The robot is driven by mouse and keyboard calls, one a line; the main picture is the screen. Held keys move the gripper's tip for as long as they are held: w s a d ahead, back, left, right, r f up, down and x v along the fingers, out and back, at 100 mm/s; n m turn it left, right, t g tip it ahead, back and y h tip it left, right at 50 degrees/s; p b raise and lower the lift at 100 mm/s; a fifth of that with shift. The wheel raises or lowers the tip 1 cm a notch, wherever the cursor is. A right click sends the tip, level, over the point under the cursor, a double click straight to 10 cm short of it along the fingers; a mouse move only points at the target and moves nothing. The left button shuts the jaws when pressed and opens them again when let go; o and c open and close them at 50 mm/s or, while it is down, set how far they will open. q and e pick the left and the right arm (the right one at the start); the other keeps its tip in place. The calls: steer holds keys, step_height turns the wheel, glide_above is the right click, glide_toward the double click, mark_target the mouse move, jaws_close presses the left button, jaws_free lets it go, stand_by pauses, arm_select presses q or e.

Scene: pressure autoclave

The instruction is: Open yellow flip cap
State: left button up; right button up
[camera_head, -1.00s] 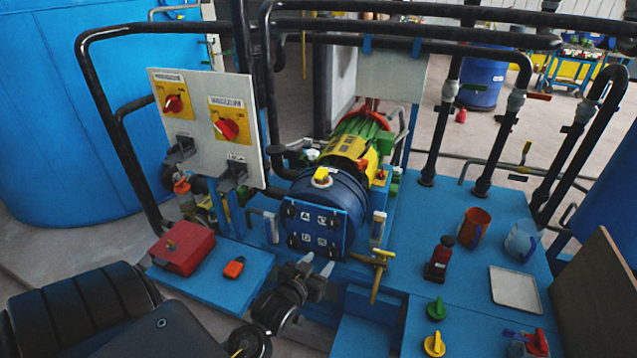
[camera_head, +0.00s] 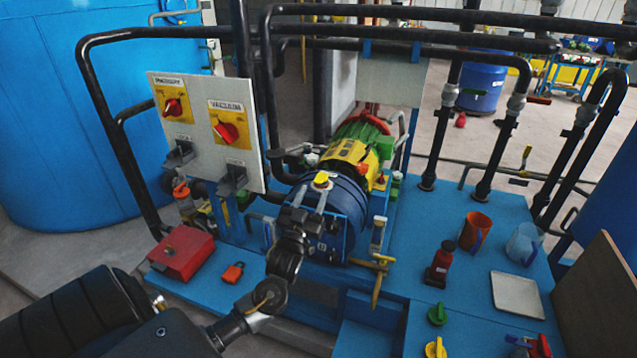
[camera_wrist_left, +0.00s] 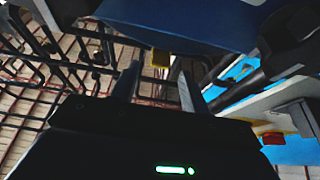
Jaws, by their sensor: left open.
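The yellow flip cap (camera_head: 321,179) sits on top of the blue cylindrical vessel (camera_head: 348,200) in the head view and looks closed. My left gripper (camera_head: 311,196) is open, its two fingers pointing up at the vessel's front, just below the cap. In the left wrist view a small yellow part (camera_wrist_left: 160,58), likely the cap, shows beyond and between the open fingers (camera_wrist_left: 156,85), beneath the dark blue vessel edge (camera_wrist_left: 185,25). Nothing is held. Whether a finger touches the vessel cannot be told. My right gripper is out of view.
A grey panel with red knobs (camera_head: 225,132) stands left of the vessel. A red box (camera_head: 183,252) and an orange item (camera_head: 233,272) lie on the blue bench. A brass valve handle (camera_head: 377,280) juts out at right. Black pipes cross above.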

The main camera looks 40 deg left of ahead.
mark_target(318, 180)
arm_select(q)
steer(key=x, duration=0.5)
steer(key=shift+w+b, duration=0.2)
steer(key=shift+b, duration=0.2)
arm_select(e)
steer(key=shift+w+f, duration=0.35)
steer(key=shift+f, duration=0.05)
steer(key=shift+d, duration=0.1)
